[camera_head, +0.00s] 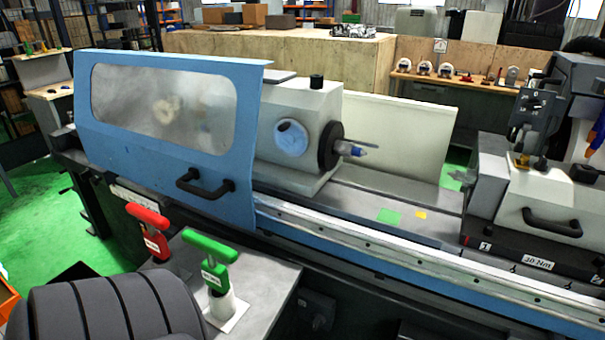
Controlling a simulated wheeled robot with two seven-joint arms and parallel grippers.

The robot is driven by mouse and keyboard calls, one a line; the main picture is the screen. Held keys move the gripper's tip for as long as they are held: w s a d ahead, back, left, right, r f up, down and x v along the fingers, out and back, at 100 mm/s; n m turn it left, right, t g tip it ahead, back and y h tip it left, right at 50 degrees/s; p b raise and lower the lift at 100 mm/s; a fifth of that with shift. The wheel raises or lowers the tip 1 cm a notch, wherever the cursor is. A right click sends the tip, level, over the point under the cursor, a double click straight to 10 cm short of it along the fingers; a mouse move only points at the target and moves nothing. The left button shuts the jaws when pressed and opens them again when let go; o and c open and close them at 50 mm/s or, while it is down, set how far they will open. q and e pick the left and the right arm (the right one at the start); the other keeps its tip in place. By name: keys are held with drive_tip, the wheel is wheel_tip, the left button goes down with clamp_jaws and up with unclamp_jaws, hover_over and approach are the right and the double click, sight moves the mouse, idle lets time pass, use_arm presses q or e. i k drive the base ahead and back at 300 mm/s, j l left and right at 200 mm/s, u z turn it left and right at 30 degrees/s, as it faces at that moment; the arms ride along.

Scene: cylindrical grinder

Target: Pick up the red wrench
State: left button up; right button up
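The red wrench (155,243) is a T-handled tool with a white label on its red body. It stands upright at the left back edge of the small grey table (262,285) in front of the machine.
A dark ribbed shape (105,312) fills the lower left, close to both wrenches. The grinder's blue door (170,125) with its black handle (205,186) rises just behind them. The grey table right of the green wrench is clear.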

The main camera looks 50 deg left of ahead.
sight(158, 245)
drive_tip(key=u, duration=2.5)
